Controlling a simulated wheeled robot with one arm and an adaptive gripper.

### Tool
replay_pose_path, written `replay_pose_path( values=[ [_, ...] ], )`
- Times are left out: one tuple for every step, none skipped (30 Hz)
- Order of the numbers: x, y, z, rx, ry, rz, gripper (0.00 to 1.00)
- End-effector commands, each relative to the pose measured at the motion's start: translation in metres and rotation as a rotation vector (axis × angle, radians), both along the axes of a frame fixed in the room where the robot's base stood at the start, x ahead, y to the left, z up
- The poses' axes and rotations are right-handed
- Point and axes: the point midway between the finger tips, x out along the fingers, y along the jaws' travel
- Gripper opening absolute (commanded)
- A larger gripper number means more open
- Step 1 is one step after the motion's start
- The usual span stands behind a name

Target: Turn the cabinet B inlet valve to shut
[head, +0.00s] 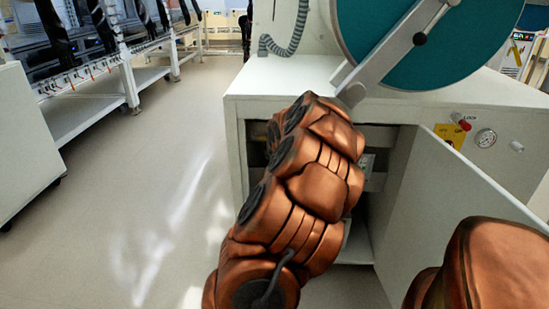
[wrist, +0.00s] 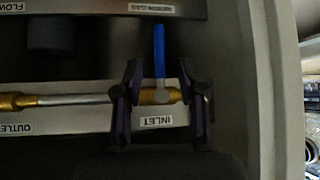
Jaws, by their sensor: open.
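The inlet valve shows in the wrist view as a brass body (wrist: 152,97) with a blue lever (wrist: 159,48). The lever points up in the picture, square to the horizontal pipe (wrist: 75,100). An upside-down INLET label (wrist: 163,121) sits just below the valve. My gripper (wrist: 163,100) is open, one dark finger on each side of the valve's pivot and lever base. I cannot tell whether either finger touches the valve. In the head view my arm hides the gripper and valve inside the open cabinet (head: 232,150).
The cabinet door (head: 430,215) stands open to the right of my arm. A large teal round port cover (head: 385,50) is above. An OUTLET label (wrist: 15,128) and brass fitting (wrist: 20,101) lie at left in the wrist view. The floor (head: 150,190) at left is clear.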

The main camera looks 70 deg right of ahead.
Motion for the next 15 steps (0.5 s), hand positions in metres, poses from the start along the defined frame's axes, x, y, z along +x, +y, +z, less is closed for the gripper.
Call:
replay_pose_path(
  values=[
    [-0.002, 0.005, 0.006, -0.001, -0.001, 0.001, 0.40],
    [-0.004, 0.008, 0.008, -0.001, -0.001, 0.001, 0.40],
    [-0.005, 0.011, 0.012, -0.001, -0.001, 0.001, 0.40],
    [-0.007, 0.014, 0.015, -0.001, -0.002, 0.001, 0.40],
    [-0.008, 0.016, 0.018, -0.001, -0.002, 0.000, 0.40],
    [-0.009, 0.019, 0.021, -0.001, -0.003, 0.001, 0.40],
    [-0.010, 0.021, 0.023, -0.001, -0.003, 0.001, 0.40],
    [-0.011, 0.022, 0.025, -0.001, -0.003, 0.001, 0.40],
    [-0.012, 0.025, 0.027, 0.000, -0.002, 0.001, 0.40],
    [-0.013, 0.026, 0.029, -0.001, -0.001, 0.001, 0.40],
    [-0.014, 0.027, 0.030, -0.001, -0.001, 0.001, 0.40],
    [-0.015, 0.028, 0.032, -0.001, -0.001, 0.001, 0.40],
    [-0.015, 0.029, 0.033, 0.000, -0.001, 0.001, 0.40],
    [-0.016, 0.030, 0.034, 0.000, -0.001, 0.001, 0.40],
    [-0.016, 0.031, 0.034, 0.000, -0.001, 0.001, 0.40]
  ],
)
